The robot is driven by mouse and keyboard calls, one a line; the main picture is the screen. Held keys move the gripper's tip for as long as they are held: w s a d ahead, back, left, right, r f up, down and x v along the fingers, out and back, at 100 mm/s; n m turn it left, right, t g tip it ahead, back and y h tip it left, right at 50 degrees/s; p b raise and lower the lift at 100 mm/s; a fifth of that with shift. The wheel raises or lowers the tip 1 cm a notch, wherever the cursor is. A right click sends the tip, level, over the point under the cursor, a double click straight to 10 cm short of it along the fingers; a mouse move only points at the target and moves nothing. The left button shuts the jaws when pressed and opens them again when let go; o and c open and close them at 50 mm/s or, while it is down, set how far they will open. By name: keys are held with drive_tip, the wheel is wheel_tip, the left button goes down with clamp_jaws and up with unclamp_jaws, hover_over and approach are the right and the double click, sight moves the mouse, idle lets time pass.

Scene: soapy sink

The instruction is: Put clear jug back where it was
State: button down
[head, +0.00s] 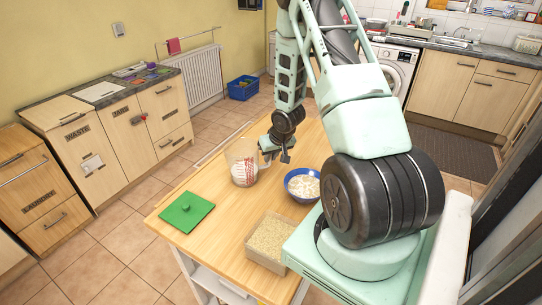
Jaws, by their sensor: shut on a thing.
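The clear jug (243,163) is see-through with red markings on its side and something whitish inside. It is upright on or just above the wooden table (220,228), near the table's left edge; I cannot tell whether it touches the surface. My gripper (266,153) is at the jug's right side, shut on the jug where its handle would be. The finger contact is small and partly hidden by the gripper itself.
A blue bowl (302,185) with pale contents stands right of the jug. A green lid-like square with a knob (187,212) lies at the front left. A tan tray of grains (269,241) is at the front. Bare wood lies between them.

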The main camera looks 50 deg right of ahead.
drive_tip(key=shift+f, duration=0.15)
drive_tip(key=c, duration=1.4)
unclamp_jaws()
